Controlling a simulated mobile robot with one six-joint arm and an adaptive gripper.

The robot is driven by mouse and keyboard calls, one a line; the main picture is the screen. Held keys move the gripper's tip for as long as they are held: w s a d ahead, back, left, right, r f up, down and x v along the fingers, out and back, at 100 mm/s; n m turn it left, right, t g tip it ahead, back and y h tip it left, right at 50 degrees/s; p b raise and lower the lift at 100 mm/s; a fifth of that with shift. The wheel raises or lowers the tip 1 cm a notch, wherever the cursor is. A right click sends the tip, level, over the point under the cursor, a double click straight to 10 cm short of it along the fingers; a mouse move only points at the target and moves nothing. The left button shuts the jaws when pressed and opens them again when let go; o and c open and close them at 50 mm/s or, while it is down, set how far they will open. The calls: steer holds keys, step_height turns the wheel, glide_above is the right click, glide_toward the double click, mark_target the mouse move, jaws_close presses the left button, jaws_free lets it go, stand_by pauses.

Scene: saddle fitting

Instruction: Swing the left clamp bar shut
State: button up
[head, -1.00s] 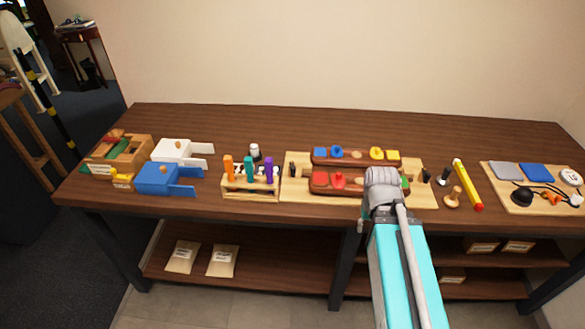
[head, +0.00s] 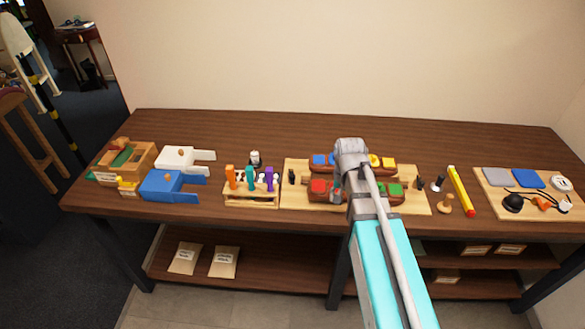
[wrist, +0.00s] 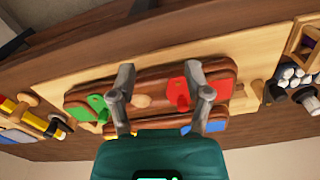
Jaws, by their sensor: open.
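The light wooden fixture board (head: 297,202) lies on the bench and carries two brown wooden bars with coloured pieces. A small dark upright part (head: 291,177) at the board's left end appears to be the left clamp; its bar is too small to make out. In the wrist view, left and right look reversed, and a dark part (wrist: 268,92) shows near the board's right end. My gripper (wrist: 160,97) is open and empty, its fingers over the front brown bar (wrist: 150,78), between a green piece (wrist: 92,107) and a red piece (wrist: 182,92). My arm hides part of the board's middle.
A wooden rack with orange, teal and purple handles (head: 251,199) stands close left of the board. A yellow stick (head: 461,190) and a wooden knob (head: 445,204) lie to the right. Blue and white boxes (head: 160,186) stand farther left. The bench's back strip is clear.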

mark_target(293, 175)
steer(key=w+a+r+m+p, duration=0.2)
steer(key=w+a+r+p, duration=0.2)
steer(key=a, duration=0.4)
steer(key=w+a+r+m+p, duration=0.2)
steer(key=w+a+r+p, duration=0.2)
steer(key=w+a+r, duration=0.2)
steer(key=shift+w+a, duration=1)
steer(key=shift+w, duration=0.2)
steer(key=shift+f, duration=0.2)
step_height(293, 175, down, 14)
steer(key=b, duration=1.3)
steer(key=shift+r, duration=0.25)
steer(key=shift+c, duration=0.2)
jaws_close()
